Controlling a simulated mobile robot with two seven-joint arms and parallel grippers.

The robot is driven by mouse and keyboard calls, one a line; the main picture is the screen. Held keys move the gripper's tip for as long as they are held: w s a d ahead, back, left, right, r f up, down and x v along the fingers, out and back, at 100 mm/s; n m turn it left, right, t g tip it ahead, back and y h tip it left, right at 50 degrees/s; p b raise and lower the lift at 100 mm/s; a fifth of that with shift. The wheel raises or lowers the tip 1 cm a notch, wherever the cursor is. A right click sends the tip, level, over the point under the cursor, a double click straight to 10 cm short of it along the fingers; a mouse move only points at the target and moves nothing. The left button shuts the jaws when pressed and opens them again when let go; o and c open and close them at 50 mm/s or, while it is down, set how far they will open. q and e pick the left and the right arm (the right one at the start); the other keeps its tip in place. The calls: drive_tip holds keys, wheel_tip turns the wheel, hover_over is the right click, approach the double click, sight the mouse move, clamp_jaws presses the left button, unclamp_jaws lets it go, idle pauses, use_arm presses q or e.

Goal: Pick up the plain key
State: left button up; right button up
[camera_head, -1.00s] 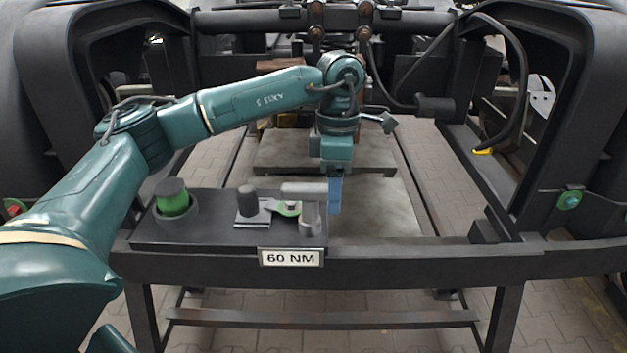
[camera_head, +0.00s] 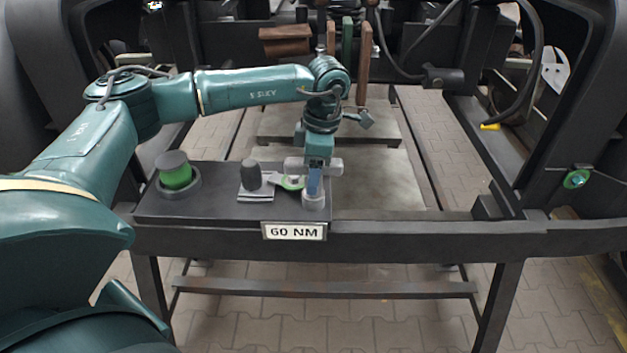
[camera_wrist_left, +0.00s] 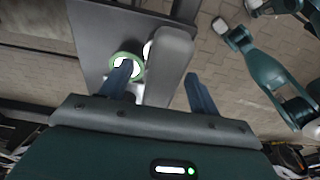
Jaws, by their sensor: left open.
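The plain key appears to be the grey one with a thick crossbar (camera_head: 333,167) at the right end of the dark tray (camera_head: 225,210). It stands upright, its round lower end (camera_head: 314,201) on the tray. My left gripper (camera_head: 314,182) is directly over it, pointing down, with blue fingers. In the left wrist view the grey bar (camera_wrist_left: 168,62) lies between the two spread fingers of the left gripper (camera_wrist_left: 160,84). The gripper is open; I cannot tell whether either finger touches the key. The fingers hide part of the key in the head view. My right gripper does not show.
Just left of the key are a green-ringed piece (camera_head: 290,183) and a dark knob (camera_head: 251,176) on a light plate. A green and black cylinder (camera_head: 174,172) stands at the tray's left. A 60 NM label (camera_head: 294,231) is at the front. The frame's beam (camera_head: 450,236) runs right.

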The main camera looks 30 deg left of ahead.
use_arm(q)
drive_tip(key=shift+a+f, duration=0.15)
drive_tip(key=shift+f, duration=1.2)
drive_tip(key=shift+c, duration=0.4)
drive_tip(key=shift+r, duration=0.1)
clamp_jaws()
